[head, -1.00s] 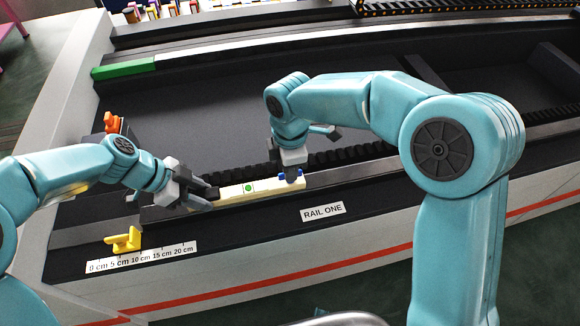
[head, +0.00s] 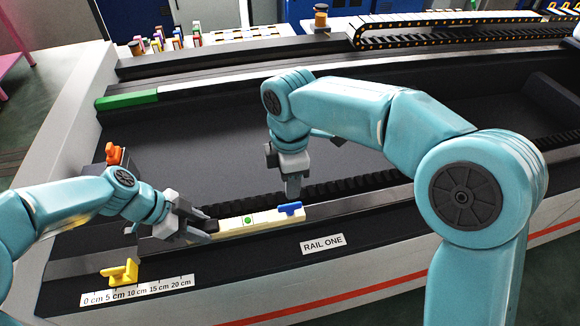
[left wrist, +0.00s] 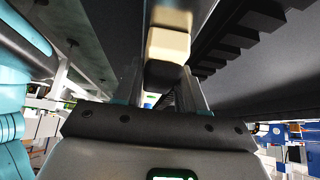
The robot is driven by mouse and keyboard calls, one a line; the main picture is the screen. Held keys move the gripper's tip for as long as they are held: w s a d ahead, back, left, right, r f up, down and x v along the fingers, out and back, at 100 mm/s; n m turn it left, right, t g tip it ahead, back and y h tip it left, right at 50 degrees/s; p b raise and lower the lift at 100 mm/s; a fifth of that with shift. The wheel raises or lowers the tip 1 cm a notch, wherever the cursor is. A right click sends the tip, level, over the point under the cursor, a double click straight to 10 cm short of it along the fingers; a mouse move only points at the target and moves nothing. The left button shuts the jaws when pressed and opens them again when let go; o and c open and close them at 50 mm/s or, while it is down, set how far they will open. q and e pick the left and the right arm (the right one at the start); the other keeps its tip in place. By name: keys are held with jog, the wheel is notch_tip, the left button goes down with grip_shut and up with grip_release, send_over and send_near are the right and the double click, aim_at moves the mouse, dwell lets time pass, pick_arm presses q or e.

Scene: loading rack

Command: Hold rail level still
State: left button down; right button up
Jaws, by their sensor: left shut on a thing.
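The rail level, a cream bar (head: 234,226) with a round green mark, lies along the rail in the head view. A blue knob (head: 291,208) sits at its right end. My left gripper (head: 207,231) is shut on the dark left end of the level. In the left wrist view a cream block (left wrist: 168,46) shows between the fingers. My right gripper (head: 291,190) points down just above and behind the blue knob; whether it touches the knob is unclear. Its jaw opening cannot be made out.
A yellow stop (head: 121,272) stands by the centimetre scale (head: 137,291) at the front left. An orange clip (head: 114,154) is behind my left arm. A green block (head: 127,100) lies on the back rail. The dark bed (head: 200,140) between the rails is clear.

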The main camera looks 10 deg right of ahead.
notch_tip(320, 180, up, 4)
jog(key=shift+r, duration=0.25)
pick_arm(q)
jog(key=c, duration=0.6)
grip_release()
jog(key=shift+o, duration=0.2)
